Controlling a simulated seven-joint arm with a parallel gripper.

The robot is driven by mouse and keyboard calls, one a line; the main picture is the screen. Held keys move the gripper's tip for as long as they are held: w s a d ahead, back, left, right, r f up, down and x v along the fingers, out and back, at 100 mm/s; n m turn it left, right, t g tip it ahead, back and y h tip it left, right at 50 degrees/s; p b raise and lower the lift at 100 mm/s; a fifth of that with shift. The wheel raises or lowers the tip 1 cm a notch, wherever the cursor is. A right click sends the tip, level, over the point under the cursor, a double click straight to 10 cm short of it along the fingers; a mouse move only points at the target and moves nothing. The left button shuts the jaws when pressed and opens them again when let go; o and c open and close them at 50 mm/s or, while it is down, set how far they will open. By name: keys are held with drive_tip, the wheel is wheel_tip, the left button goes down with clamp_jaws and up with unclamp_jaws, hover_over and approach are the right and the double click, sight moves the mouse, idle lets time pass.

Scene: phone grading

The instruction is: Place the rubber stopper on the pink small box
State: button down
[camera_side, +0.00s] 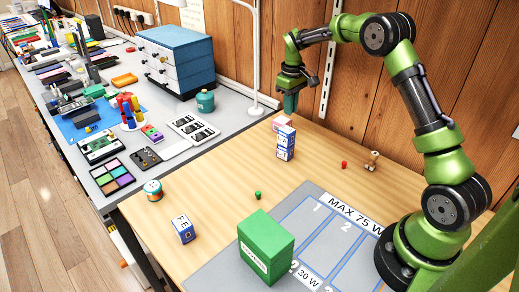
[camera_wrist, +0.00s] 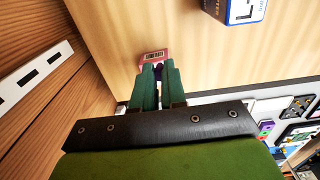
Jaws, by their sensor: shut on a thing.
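In the side view a gap shows between fingertips and box, and the held stopper cannot be made out.
A red piece (camera_side: 344,164), a green piece (camera_side: 257,195) and a wooden piece (camera_side: 373,160) stand apart on the table. A lamp post (camera_side: 254,60) stands behind left.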

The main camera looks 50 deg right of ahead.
hover_over(282, 120)
drive_tip(key=shift+d+f, duration=0.1)
drive_tip(key=shift+f, duration=1.85)
drive_tip(key=shift+f, duration=0.1)
drive_tip(key=c, duration=1.2)
unclamp_jaws()
